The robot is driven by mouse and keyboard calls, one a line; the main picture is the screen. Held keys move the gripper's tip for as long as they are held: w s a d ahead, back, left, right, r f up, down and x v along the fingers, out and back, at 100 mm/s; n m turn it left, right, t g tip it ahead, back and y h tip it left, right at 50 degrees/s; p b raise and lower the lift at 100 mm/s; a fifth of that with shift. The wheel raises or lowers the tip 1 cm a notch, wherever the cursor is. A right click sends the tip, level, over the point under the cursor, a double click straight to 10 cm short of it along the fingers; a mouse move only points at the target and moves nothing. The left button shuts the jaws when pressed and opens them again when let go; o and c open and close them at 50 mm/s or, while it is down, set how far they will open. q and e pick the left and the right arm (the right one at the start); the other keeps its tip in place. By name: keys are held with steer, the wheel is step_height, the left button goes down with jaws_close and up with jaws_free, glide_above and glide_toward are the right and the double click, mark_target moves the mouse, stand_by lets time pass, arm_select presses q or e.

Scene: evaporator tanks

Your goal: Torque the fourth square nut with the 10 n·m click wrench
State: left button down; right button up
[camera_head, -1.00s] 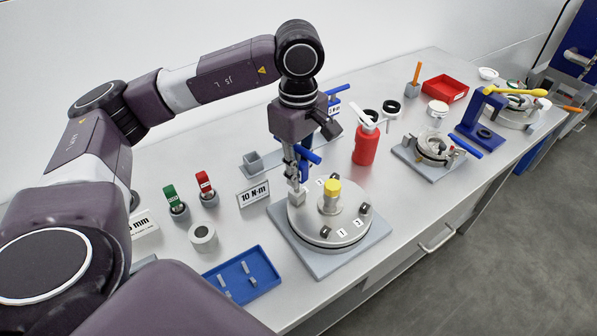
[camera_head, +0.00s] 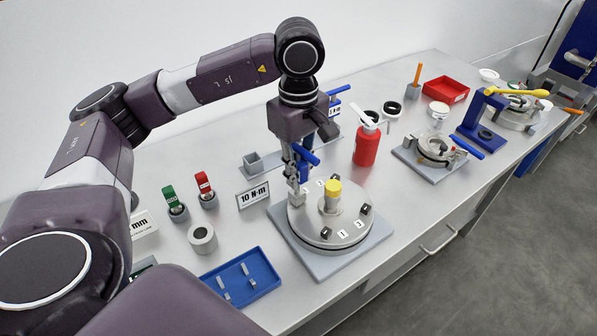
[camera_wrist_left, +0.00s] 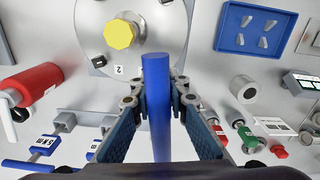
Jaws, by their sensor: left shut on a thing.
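My left gripper (camera_head: 297,168) is over the left edge of a round grey flange lid (camera_head: 318,228) and is shut on the blue-handled click wrench (camera_head: 308,156). In the left wrist view the blue handle (camera_wrist_left: 157,95) stands between the two fingers (camera_wrist_left: 158,103). The wrench's grey lower end (camera_head: 297,197) is down at the lid's left edge; whether it sits on a nut is hidden. Dark square nuts (camera_head: 326,233) (camera_head: 365,208) show at the lid's front and right, with number labels beside them. A yellow cap (camera_head: 332,187) tops the lid's centre post. My right gripper is not in view.
A 10 N·m sign (camera_head: 253,194) stands left of the lid. A blue tray (camera_head: 262,288) with small grey parts lies in front. A red bottle (camera_head: 367,146) stands behind to the right. A grey fixture (camera_head: 450,174) and blue stand (camera_head: 478,115) lie farther right.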

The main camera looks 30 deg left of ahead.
mark_target(299, 146)
arm_select(q)
steer(key=shift+n, duration=0.3)
steer(key=shift+r, duration=0.1)
steer(key=shift+r+p, duration=1.95)
steer(key=shift+r, duration=1.5)
